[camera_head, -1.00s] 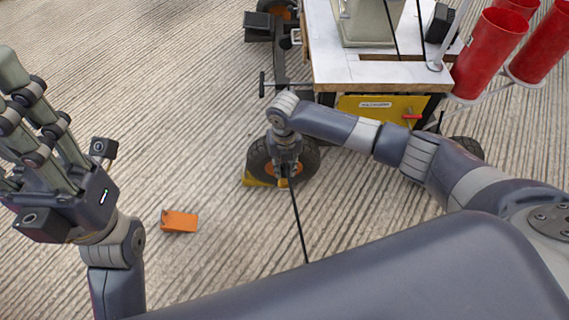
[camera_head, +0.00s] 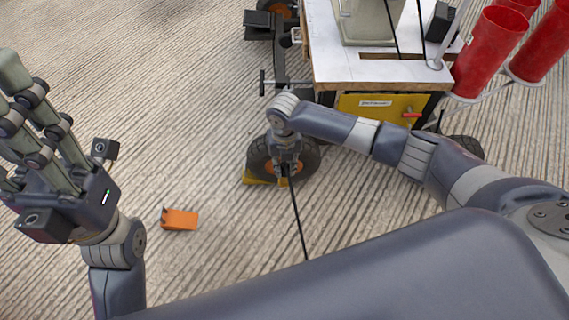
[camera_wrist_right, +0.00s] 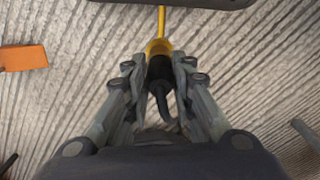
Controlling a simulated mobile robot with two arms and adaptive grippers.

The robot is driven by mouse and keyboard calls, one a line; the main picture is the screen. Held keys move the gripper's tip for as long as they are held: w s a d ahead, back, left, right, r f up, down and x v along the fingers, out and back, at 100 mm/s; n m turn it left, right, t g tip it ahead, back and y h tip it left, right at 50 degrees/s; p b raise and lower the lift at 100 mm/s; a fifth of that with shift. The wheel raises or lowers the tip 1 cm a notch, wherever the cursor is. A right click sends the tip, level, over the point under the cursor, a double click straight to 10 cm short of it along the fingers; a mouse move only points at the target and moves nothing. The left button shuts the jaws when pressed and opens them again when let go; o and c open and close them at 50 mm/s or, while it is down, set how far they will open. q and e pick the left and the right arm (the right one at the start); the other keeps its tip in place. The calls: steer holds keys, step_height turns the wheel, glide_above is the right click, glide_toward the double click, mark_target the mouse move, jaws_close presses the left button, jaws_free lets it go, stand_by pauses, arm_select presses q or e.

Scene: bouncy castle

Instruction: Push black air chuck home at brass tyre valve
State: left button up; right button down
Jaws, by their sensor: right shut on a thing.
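My right gripper (camera_head: 287,160) is in front of the wheel's tyre (camera_head: 310,160). In the right wrist view its fingers (camera_wrist_right: 158,68) are shut on the black air chuck (camera_wrist_right: 159,72). A yellow, brass-like collar (camera_wrist_right: 158,47) sits at the chuck's far end, with a thin yellow stem (camera_wrist_right: 162,20) running on from it. I take these for the brass valve; I cannot tell how far the chuck is seated. A black hose (camera_head: 298,220) trails down from the gripper. My left gripper (camera_head: 12,120) is open and empty at the far left, well away from the wheel.
An orange block (camera_head: 180,219) lies on the ribbed ground left of the wheel. A yellow chock (camera_head: 257,181) is against the tyre. A cart with a white top (camera_head: 335,68) stands above and behind the wheel, with red tubes (camera_head: 488,55) to its right.

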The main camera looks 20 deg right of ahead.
steer(key=shift+f, duration=0.4)
steer(key=shift+f, duration=0.1)
steer(key=shift+f, duration=0.25)
stand_by(0.3)
steer(key=c, duration=1.3)
jaws_free()
step_height(320, 180, up, 12)
